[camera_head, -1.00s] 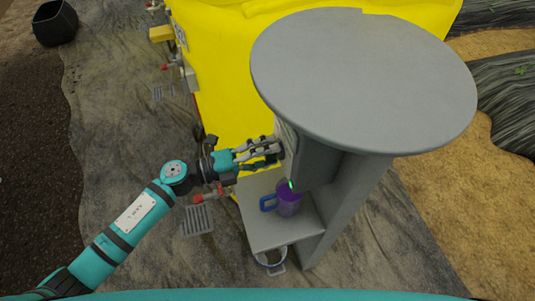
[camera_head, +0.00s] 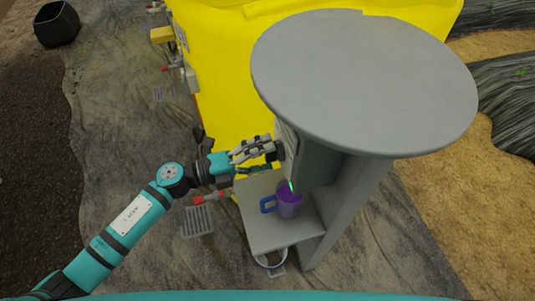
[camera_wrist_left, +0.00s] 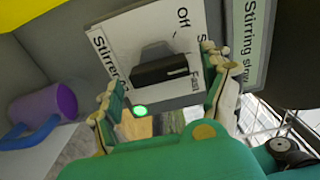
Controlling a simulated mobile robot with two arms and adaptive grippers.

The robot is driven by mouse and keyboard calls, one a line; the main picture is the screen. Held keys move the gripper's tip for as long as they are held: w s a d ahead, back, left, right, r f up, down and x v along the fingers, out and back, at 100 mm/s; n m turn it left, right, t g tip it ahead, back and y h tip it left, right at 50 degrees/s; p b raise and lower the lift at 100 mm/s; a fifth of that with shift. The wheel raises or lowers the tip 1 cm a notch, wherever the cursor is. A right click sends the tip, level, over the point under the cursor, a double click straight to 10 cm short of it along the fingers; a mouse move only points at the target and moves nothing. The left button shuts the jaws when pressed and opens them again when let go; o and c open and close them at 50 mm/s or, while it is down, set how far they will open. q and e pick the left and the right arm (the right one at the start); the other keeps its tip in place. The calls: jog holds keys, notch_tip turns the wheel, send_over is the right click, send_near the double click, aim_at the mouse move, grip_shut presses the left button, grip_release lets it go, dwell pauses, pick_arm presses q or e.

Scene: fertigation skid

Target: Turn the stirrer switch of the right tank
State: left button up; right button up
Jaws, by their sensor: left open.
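The stirrer switch (camera_wrist_left: 160,70) is a dark knob on a white plate (camera_wrist_left: 118,45) with the words "Off" and "Fast"; other lettering is partly hidden. My left gripper (camera_wrist_left: 160,66) is open, with one finger on each side of the knob in the left wrist view. I cannot tell whether the fingers touch it. In the head view my left gripper (camera_head: 275,150) reaches the panel under the grey round top (camera_head: 365,80); the knob is hidden there. A green light (camera_wrist_left: 140,110) glows below the plate. My right gripper is not in view.
A purple jug (camera_head: 289,204) with a blue handle stands on the grey shelf (camera_head: 262,232) below the gripper. A white bucket (camera_head: 272,262) is under the shelf. A yellow body (camera_head: 225,70) stands behind. A "Stirring slow" label (camera_wrist_left: 254,40) is beside the plate.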

pick_arm(q)
jog(key=v, duration=1.1)
jog(key=shift+a, duration=0.1)
jog(key=w+a+f+n+t+y, duration=0.3)
jog(key=a+f+n+t+y, duration=0.15)
jog(key=f+n, duration=0.4)
jog(key=w+a+f+n+t+y, duration=0.3)
jog(key=a+f+n+y, duration=0.15)
jog(key=f+n, duration=0.4)
jog(key=s+a+f+n+g+y, duration=0.1)
jog(key=s+a+f+n+y, duration=0.25)
jog(key=f, duration=0.55)
jog(key=s+a+f+n+g+y, duration=0.2)
jog(key=s+f, duration=0.3)
jog(key=f, duration=0.4)
jog(key=s+d+f+n+g+y, duration=0.1)
jog(key=s+f, duration=0.4)
jog(key=s, duration=0.6)
jog(key=s+f+n+g, duration=0.4)
jog(key=s+f+g, duration=0.1)
jog(key=s, duration=0.5)
jog(key=s+d+f+n+g+y, duration=0.1)
jog(key=s+f+n+g, duration=0.1)
jog(key=s+f, duration=0.4)
jog(key=s+g, duration=0.1)
jog(key=s, duration=0.4)
jog(key=shift+s+d+f+y, duration=0.35)
jog(key=shift+d, duration=0.05)
